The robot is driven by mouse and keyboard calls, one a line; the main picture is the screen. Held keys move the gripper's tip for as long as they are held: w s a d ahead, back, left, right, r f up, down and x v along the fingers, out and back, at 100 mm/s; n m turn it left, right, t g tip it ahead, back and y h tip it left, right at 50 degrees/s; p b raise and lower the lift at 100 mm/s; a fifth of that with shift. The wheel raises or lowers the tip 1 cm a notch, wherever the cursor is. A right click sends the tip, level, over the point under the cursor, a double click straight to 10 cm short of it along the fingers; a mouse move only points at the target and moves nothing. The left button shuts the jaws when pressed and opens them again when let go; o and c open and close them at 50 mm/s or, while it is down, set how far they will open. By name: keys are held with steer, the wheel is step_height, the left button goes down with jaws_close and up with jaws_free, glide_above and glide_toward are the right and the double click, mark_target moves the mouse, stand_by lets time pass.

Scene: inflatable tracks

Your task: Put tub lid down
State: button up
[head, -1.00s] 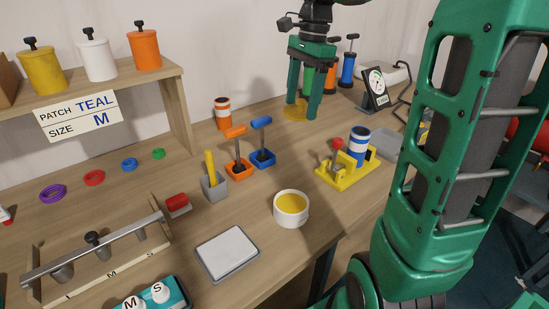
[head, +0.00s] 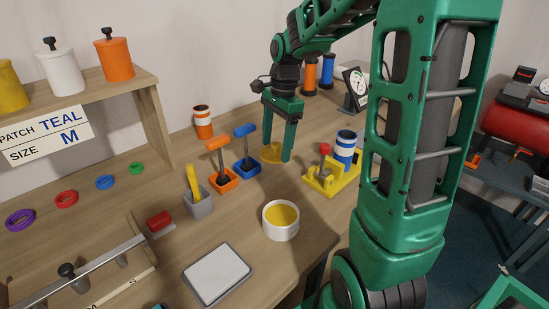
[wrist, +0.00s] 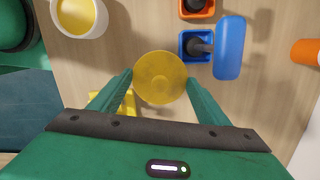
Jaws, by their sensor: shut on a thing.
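The tub lid is a round yellow disc (head: 271,154), held level between the two green fingers of my gripper (head: 277,152). It sits at or just above the wooden bench, right of the blue-handled tool; I cannot tell if it touches the wood. In the wrist view the lid (wrist: 160,72) lies between the fingertips (wrist: 160,80). The white tub (head: 281,226) stands open nearer the front of the bench with yellow contents showing. It also appears at the upper left of the wrist view (wrist: 80,32).
A blue-handled tool in a blue holder (head: 247,163) stands close left of the lid, with an orange one (head: 222,179) beside it. A yellow fixture (head: 330,181) with a blue-and-white cylinder is to the right. Bare wood lies between lid and tub.

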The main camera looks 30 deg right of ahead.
mark_target(277, 151)
steer(key=shift+f, duration=2.55)
steer(key=shift+f, duration=0.4)
steer(key=o, duration=1)
steer(key=r, duration=0.4)
steer(key=d+r, duration=0.1)
steer(key=r, duration=0.7)
steer(key=shift+d+r, duration=0.2)
steer(key=shift+r, duration=0.2)
steer(key=s+f+n, duration=0.2)
steer(key=s+n, duration=0.2)
steer(key=s, duration=0.4)
steer(key=s+d+f+n, duration=0.1)
steer(key=s+f+n, duration=0.1)
steer(key=s, duration=0.7)
steer(key=s+d+f+n+h, duration=0.1)
steer(key=s+f+n, duration=0.2)
steer(key=s, duration=0.6)
steer(key=shift+n, duration=1.3)
